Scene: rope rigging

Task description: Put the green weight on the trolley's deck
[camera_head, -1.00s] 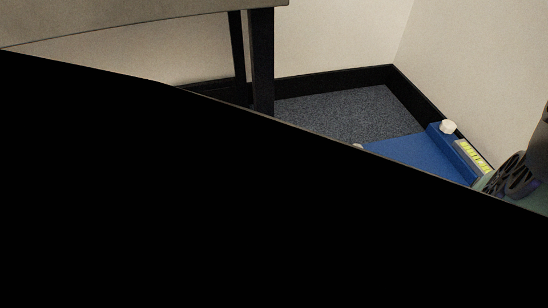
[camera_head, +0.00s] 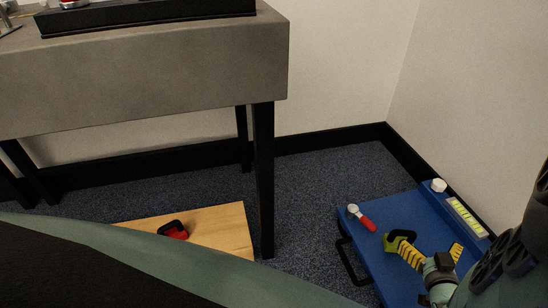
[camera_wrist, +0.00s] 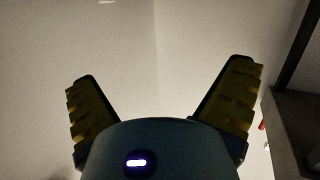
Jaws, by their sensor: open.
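The green weight (camera_head: 391,243), with a black loop handle, shows in the head view on the blue deck of the trolley (camera_head: 390,285). One finger of my gripper (camera_head: 428,244) partly covers it, and I cannot tell whether they touch. My gripper is open, its yellow-and-black fingers spread apart. In the wrist view my gripper (camera_wrist: 165,72) has nothing between its fingers but bare wall behind, and the green weight does not show there.
A red-handled tool (camera_head: 362,218), a white knob (camera_head: 439,185) and a yellow-green strip (camera_head: 466,217) are on the trolley. A red weight (camera_head: 173,231) lies on a wooden board (camera_head: 225,230). A grey table (camera_head: 150,85) stands at left. Carpet between the table and trolley is clear.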

